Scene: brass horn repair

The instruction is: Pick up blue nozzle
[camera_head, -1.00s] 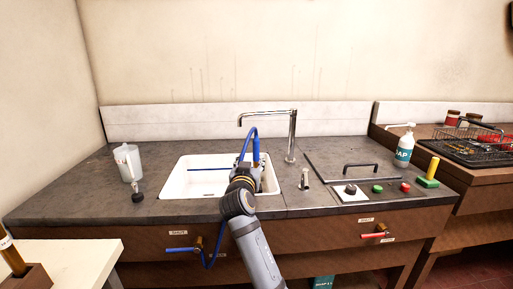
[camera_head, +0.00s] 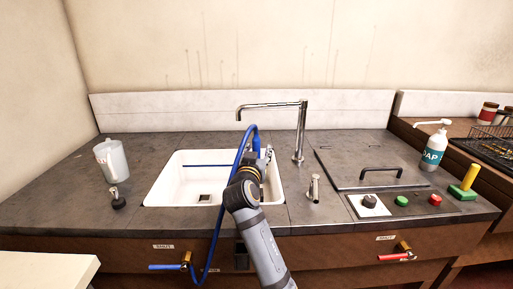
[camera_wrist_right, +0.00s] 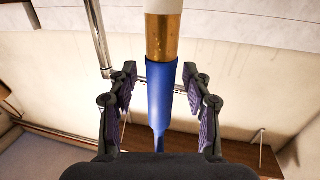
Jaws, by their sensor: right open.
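The blue nozzle (camera_head: 256,142) stands upright at the sink's back right, with a blue hose looping down from its upper part. In the right wrist view the nozzle (camera_wrist_right: 160,88) has a brass collar and runs between my right gripper's fingers (camera_wrist_right: 160,100). The two purple-padded fingers are open, with a gap showing on each side of it. In the head view my right gripper (camera_head: 262,160) is at the nozzle, partly hidden behind my own wrist. My left gripper is not in view.
The white sink (camera_head: 165,183) lies below, with a chrome faucet (camera_head: 300,130) to the right of the nozzle. A short metal lever (camera_head: 314,188) stands on the counter. The blue hose (camera_head: 216,230) hangs over the front edge. A jug (camera_head: 112,160) stands at left.

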